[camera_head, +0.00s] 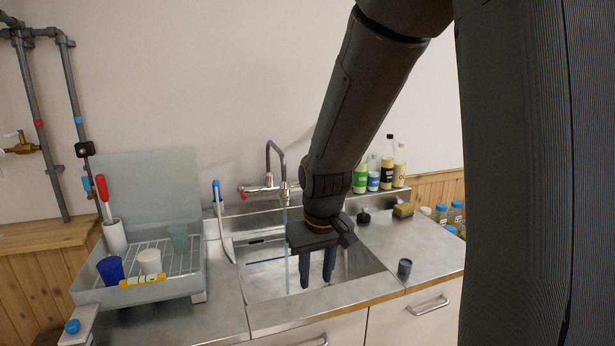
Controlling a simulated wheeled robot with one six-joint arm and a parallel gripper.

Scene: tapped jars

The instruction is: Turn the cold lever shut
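The tap (268,182) stands behind the sink with a tall curved spout. A red-marked lever (243,192) shows at its left end. No blue-marked cold lever is clearly visible; my arm covers the area right of the tap. A thin, pale blue stream (287,250) runs down from the spout into the sink (262,285). My gripper (317,280) points down over the right part of the sink, in front of and to the right of the tap. Its two dark fingers are apart with nothing seen between them.
A grey dish rack (150,291) with cups stands left of the sink. A blue-handled brush (217,192) stands beside it. Several bottles (387,172) line the back ledge at right. A sponge (403,210) and a small dark cup (404,268) sit on the right counter.

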